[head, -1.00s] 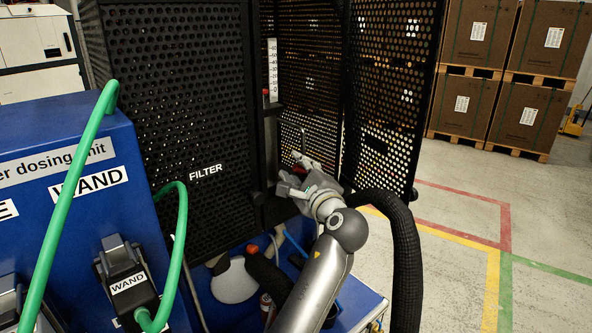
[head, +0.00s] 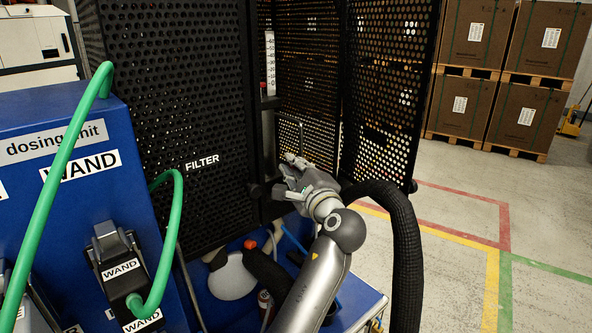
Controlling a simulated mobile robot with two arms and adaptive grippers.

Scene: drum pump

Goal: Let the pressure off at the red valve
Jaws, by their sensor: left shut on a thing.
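My left gripper (head: 291,176) reaches into the opening of the black mesh cage, just right of the filter panel (head: 200,120). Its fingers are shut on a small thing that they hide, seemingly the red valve. No red shows clearly between the fingers, so I cannot tell how the valve is turned. My right gripper is not in view.
An orange-red knob (head: 249,244) sits low, left of my forearm. A thick black hose (head: 405,250) curves down close to its right. A blue dosing unit (head: 70,215) with green hoses (head: 62,165) stands at left. Open floor (head: 450,240) lies right; boxes on pallets (head: 475,85) stand behind.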

